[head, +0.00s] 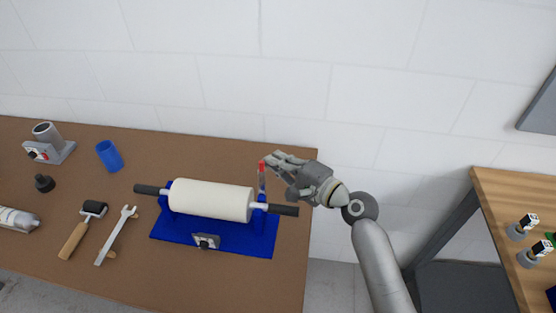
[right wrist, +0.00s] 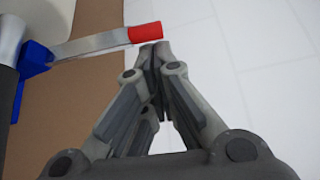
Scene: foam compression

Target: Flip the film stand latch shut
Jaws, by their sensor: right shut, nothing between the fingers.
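The film stand (head: 258,239) is blue and stands on the brown table, with a white film roll (head: 211,199) lying across it on a rod with dark ends. Its latch (head: 262,181) is a grey lever with a red tip, standing upright at the stand's right end. The latch also shows in the right wrist view (right wrist: 100,43), its red tip (right wrist: 145,33) just beyond my fingertips. My right gripper (head: 268,159) is shut and empty beside the red tip; I cannot tell if they touch. It also shows in the right wrist view (right wrist: 153,50). My left gripper is out of view.
A wrench (head: 116,236), a small roller (head: 82,230), a blue cup (head: 109,156) and a grey device (head: 48,146) are on the table to the left. The table's right edge is close to the stand. A second table (head: 515,190) stands at the right.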

